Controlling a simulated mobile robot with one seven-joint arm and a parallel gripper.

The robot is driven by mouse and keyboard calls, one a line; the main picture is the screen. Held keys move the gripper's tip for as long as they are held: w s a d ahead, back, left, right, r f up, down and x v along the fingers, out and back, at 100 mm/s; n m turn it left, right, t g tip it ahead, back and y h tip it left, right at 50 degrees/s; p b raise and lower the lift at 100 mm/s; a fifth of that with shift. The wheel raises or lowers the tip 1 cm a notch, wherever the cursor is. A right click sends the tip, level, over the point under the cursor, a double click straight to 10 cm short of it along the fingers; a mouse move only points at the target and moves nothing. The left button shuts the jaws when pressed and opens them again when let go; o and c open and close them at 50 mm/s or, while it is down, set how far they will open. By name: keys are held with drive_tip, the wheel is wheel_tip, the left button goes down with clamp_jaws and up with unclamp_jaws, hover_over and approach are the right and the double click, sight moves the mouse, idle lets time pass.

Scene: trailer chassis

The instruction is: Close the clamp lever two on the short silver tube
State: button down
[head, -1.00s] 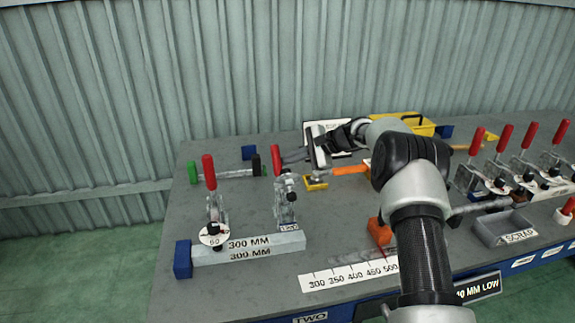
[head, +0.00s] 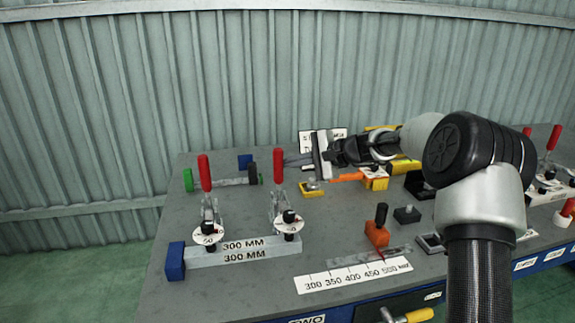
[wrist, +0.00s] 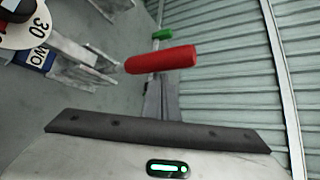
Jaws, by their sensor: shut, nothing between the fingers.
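The short silver tube (head: 235,255), marked 300 MM, lies near the bench's front left with its left end against a blue block. Clamp two (head: 279,208) stands at its right end. Its red lever (head: 278,168) points upright, and its round dial sits low over the tube. The lever also shows in the wrist view (wrist: 160,60), beside a blue TWO label and a dial reading 30. The left clamp (head: 207,212) is also upright, with its dial down on the tube. My gripper (head: 319,157) is shut and empty, right of clamp two's lever and apart from it.
A blue stop block (head: 175,261) sits at the tube's left end. A green-ended bar (head: 222,182) lies behind the clamps. A ruler strip (head: 352,275) and an orange tool (head: 376,236) lie to the right. More red-levered clamps stand far right.

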drive_tip(key=shift+s+d, duration=0.15)
drive_tip(key=shift+s, duration=0.4)
drive_tip(key=shift+s+f, duration=0.15)
drive_tip(key=shift+f, duration=0.1)
